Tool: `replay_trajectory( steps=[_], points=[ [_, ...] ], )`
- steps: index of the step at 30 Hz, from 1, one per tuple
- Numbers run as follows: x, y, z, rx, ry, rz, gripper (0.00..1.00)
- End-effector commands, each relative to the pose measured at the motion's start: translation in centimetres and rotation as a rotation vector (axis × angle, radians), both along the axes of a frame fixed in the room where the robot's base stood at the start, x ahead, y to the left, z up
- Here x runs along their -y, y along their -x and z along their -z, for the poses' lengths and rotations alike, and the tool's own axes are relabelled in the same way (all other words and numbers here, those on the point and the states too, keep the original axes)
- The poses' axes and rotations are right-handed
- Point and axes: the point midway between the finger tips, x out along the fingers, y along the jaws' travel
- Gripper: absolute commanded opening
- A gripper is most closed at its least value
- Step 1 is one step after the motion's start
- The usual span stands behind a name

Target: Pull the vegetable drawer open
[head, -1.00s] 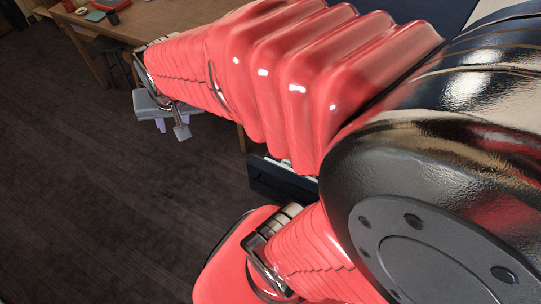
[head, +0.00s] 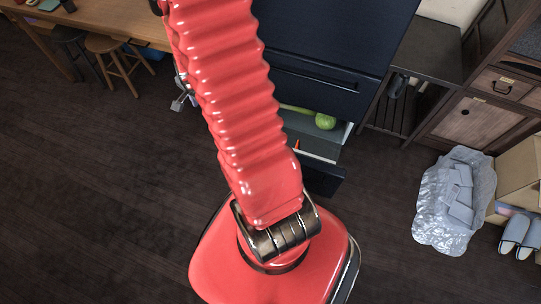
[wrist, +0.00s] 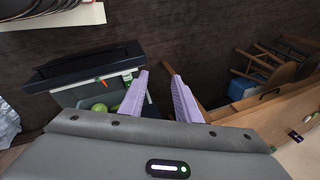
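The vegetable drawer (head: 325,180) stands pulled out low on the dark navy fridge (head: 330,40). A green vegetable (head: 325,121) and an orange carrot (head: 297,144) show in it. In the wrist view the drawer (wrist: 85,66) is at the left, with its dark front and handle, the carrot (wrist: 101,83) and green vegetable (wrist: 99,107). My gripper (wrist: 159,76) has its two purple fingers apart with nothing between them, to one side of the drawer and not touching it. In the head view my arm hides most of the gripper.
A wooden table (head: 110,25) with stools (head: 103,44) stands at the back left. A dark side table (head: 428,48) and a wooden cabinet (head: 470,120) are right of the fridge. A crumpled silvery bag (head: 455,200) and slippers (head: 516,230) lie at the right. The left floor is clear.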

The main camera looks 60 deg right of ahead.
Motion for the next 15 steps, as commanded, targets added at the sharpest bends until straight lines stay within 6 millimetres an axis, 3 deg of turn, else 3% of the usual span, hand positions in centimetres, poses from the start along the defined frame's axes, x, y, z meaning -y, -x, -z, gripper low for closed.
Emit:
replay_trajectory(
  steps=[6, 15],
  points=[
    [3.4, 2.3, 6.1, -0.007, -0.047, 0.229, 0.3],
    [6.8, 6.7, 14.3, -0.008, -0.098, 0.542, 0.3]
  ],
)
